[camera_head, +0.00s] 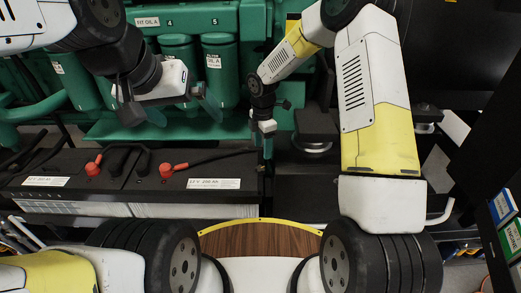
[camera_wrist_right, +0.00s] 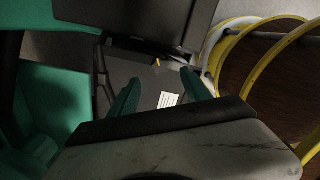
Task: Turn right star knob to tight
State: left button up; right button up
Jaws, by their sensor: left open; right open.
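I cannot make out the right star knob for certain in either view. My right gripper (camera_head: 266,145) points down beside the green engine in the head view, to the right of the black batteries. In the right wrist view my right gripper (camera_wrist_right: 160,88) shows two green fingers spread apart with nothing between them. Beyond them lie a dark surface and a small white label (camera_wrist_right: 168,100). My left gripper (camera_head: 168,106) is open and empty in front of the green filters, its fingers wide apart.
Green filter canisters (camera_head: 220,75) stand at the back. Black batteries (camera_head: 120,185) with red terminal caps (camera_head: 166,170) lie below my left gripper. A dark round-based part (camera_head: 316,125) stands right of my right gripper. Yellow hoops (camera_wrist_right: 235,45) show in the wrist view.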

aim_at(260, 168)
jog(key=shift+n, duration=0.4)
jog(key=f, duration=0.9)
jog(key=shift+a+f, duration=0.4)
grip_shut()
